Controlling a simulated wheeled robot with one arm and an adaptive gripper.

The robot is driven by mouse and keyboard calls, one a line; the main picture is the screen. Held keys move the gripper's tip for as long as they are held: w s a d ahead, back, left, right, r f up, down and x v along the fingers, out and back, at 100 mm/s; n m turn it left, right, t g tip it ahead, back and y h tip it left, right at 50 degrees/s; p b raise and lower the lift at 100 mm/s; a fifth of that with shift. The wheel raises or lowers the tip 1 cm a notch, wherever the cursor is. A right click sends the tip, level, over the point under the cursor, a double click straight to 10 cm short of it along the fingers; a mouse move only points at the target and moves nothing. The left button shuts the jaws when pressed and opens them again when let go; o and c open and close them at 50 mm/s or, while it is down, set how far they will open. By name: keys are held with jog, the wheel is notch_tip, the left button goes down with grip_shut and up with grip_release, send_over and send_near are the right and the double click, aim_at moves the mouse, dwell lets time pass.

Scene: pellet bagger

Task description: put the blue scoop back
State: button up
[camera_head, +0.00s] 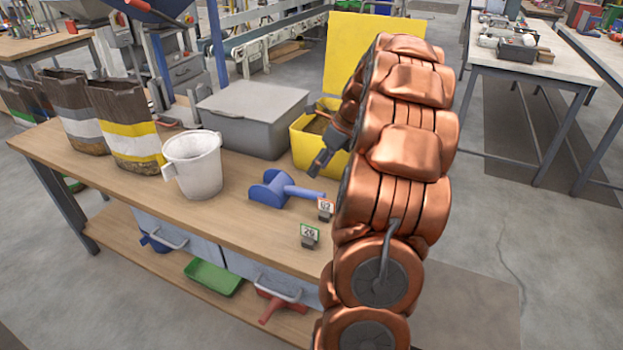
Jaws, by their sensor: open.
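The blue scoop (268,190) lies on the wooden bench (110,175), with its handle pointing right toward the small number tags. My gripper (318,166) is above the bench, up and to the right of the scoop and in front of the yellow bin (303,146). It is open and apart from the scoop, with nothing seen between its fingers. My copper-coloured arm hides part of the gripper and the right end of the bench.
A white bucket (195,167), a lidded grey box (248,128) and open bags (125,128) stand around the scoop. Number tags (309,236) stand near the front edge. The lower shelf holds a green tray (212,277) and a red tool (274,306). The bench's front left is clear.

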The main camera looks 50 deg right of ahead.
jog(key=s+a+r+n+g, duration=0.25)
jog(key=a+n, duration=0.55)
jog(key=a, duration=0.4)
jog(key=s+a+r+n+g, duration=0.1)
jog(key=s+a+n, duration=0.2)
jog(key=a+n, duration=0.65)
jog(key=s+a+f+n+g+h, duration=0.1)
jog(key=s+a+f+n, duration=0.1)
jog(key=s+a+n, duration=0.5)
jog(key=s+a+f+n+g+h, duration=0.1)
jog(key=s+a+n, duration=0.5)
jog(key=s, duration=0.6)
jog(key=shift+a+f+n+h, duration=0.35)
jog(key=shift+f+n+h, duration=0.55)
jog(key=shift+n, duration=0.25)
notch_tip(320, 180, up, 8)
jog(key=p, duration=0.8)
jog(key=shift+r, duration=0.25)
